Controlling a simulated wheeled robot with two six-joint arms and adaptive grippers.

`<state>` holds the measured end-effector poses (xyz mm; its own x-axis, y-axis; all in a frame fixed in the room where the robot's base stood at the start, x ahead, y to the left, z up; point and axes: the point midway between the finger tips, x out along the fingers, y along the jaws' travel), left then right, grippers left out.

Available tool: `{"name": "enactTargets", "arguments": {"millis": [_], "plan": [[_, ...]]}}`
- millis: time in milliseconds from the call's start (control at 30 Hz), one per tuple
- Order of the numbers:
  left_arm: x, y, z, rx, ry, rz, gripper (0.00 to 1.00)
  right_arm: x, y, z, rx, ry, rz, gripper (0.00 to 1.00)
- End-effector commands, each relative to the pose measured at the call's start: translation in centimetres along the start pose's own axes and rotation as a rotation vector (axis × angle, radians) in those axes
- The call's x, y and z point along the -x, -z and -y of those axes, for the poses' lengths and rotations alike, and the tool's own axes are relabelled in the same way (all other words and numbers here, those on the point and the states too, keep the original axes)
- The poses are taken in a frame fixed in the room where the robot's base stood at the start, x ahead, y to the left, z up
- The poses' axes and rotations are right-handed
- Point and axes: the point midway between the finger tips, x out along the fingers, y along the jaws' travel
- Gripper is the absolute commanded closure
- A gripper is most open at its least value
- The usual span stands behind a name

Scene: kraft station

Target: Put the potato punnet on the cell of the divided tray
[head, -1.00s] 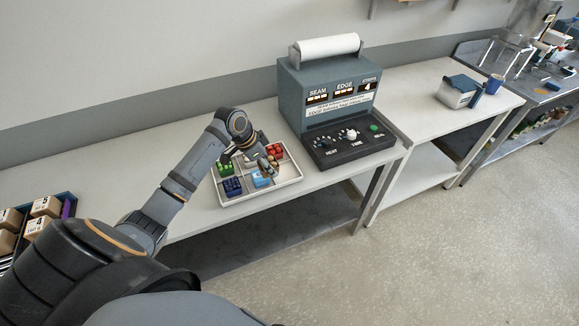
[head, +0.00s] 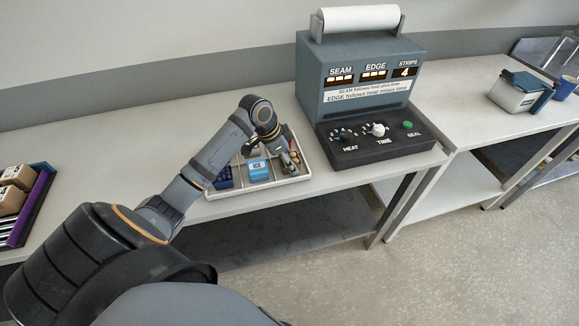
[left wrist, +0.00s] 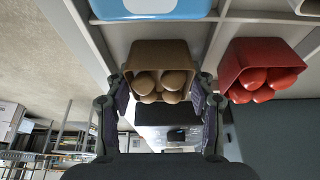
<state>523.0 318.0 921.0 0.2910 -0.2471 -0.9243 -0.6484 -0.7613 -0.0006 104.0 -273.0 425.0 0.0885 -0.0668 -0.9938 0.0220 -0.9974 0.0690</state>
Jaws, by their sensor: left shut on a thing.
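The potato punnet (left wrist: 160,58), a brown tub with several tan potatoes, is between the two fingers of my left gripper (left wrist: 165,108) in the left wrist view. The gripper is shut on it. In the head view my left gripper (head: 291,160) is at the right front cell of the divided tray (head: 262,187), a pale tray with thin dividers; it mostly hides the punnet. I cannot tell whether the punnet touches the tray floor. My right gripper is not in view.
A blue ICE pack (head: 258,170) and a dark blue punnet (head: 223,178) occupy neighbouring tray cells. A red punnet (left wrist: 262,70) is beside the potato punnet. The sealing machine (head: 360,90) stands close right of the tray. A dark rack with boxes (head: 22,205) is at far left.

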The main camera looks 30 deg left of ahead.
Motion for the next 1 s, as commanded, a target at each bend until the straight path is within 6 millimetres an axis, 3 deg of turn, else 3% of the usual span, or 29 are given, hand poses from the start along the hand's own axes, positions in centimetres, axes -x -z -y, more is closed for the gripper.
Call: {"name": "enactTargets", "arguments": {"millis": [133,333,367,400,533,767,867,1000], "plan": [[0.1,-0.1,0.0,0.002,-0.001,0.003,0.81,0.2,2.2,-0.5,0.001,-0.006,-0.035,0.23],[-0.3,-0.2,0.0,0.003,-0.001,0.003,0.81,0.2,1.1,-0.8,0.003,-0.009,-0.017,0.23],[-0.2,-0.2,0.0,0.003,-0.001,0.004,0.42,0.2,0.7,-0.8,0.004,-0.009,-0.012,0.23],[-0.2,-0.2,0.0,0.003,-0.001,0.004,0.36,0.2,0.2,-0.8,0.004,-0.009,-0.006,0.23],[-0.2,-0.2,0.0,0.003,-0.001,0.003,0.36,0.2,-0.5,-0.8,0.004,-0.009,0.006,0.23],[0.2,0.0,0.1,0.001,0.001,0.002,0.36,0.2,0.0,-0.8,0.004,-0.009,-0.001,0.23],[1.7,-0.1,0.2,0.000,0.006,0.004,0.36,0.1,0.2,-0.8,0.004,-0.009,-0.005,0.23],[5.2,-0.2,0.2,-0.002,0.008,0.008,0.36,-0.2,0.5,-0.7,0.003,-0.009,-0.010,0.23]]}}
